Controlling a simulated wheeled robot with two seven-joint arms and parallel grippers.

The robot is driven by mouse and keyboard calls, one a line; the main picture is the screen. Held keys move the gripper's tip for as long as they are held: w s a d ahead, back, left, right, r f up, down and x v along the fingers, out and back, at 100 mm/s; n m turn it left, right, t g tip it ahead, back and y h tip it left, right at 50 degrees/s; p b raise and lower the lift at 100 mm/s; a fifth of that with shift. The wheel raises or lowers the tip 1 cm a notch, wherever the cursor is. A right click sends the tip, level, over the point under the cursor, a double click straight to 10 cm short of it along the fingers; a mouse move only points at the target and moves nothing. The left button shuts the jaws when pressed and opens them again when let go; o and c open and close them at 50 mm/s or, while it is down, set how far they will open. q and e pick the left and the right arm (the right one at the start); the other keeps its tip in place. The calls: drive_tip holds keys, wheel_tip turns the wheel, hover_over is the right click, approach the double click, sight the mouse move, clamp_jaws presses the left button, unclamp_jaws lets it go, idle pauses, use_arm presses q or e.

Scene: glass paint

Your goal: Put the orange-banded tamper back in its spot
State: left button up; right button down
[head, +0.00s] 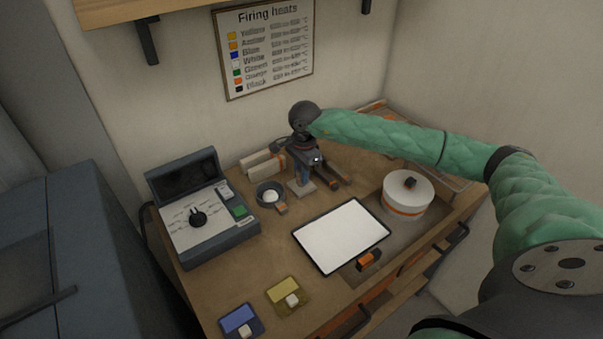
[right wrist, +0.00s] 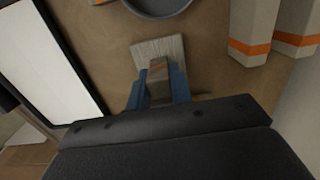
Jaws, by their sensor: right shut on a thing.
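My right gripper (head: 304,176) points down at the back middle of the table. Its blue fingers (right wrist: 158,92) are shut on the tamper, whose pale, flat, square foot (right wrist: 158,50) shows beyond the fingertips. In the head view the foot (head: 301,188) is just below the fingers. A brownish-orange band shows between the fingers; the upper part is hidden. I cannot tell whether the foot touches the table. My left gripper is not in view.
A dark bowl (head: 265,188) is left of the gripper. Cream blocks with orange bands (head: 260,161) lie behind it. A white panel (head: 341,234) is in front, a lidded white pot (head: 407,196) right, and a control box (head: 199,232) left.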

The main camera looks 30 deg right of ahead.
idle(0.3)
drive_tip(key=c, duration=1.2)
unclamp_jaws()
drive_tip(key=shift+o, duration=0.2)
drive_tip(key=shift+r+b, duration=0.3)
drive_tip(key=shift+b, duration=0.15)
drive_tip(key=r+b, duration=0.1)
drive_tip(key=r, duration=0.2)
drive_tip(key=r+b, duration=0.1)
drive_tip(key=r, duration=0.1)
drive_tip(key=shift+w+d+r, duration=0.1)
drive_tip(key=shift+d+r, duration=0.1)
drive_tip(key=shift+r, duration=0.2)
drive_tip(key=shift+r+b, duration=0.3)
drive_tip(key=shift+r, duration=0.35)
